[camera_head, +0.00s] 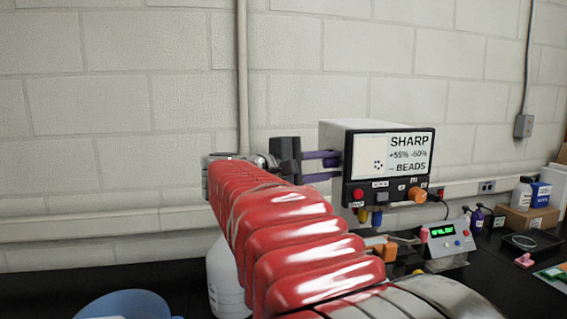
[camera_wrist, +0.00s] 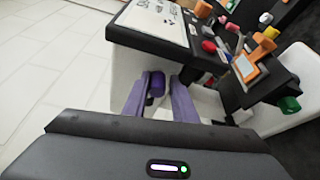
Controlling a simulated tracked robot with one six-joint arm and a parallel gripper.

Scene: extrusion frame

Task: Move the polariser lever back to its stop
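I cannot pick out the polariser lever for certain. An orange part in a dark mount (camera_wrist: 250,67) shows at the right of the wrist view.
A control box with a green display (camera_head: 444,240), bottles and boxes stand right. A white bottle (camera_head: 226,275) and blue bowl (camera_head: 125,305) stand front left.

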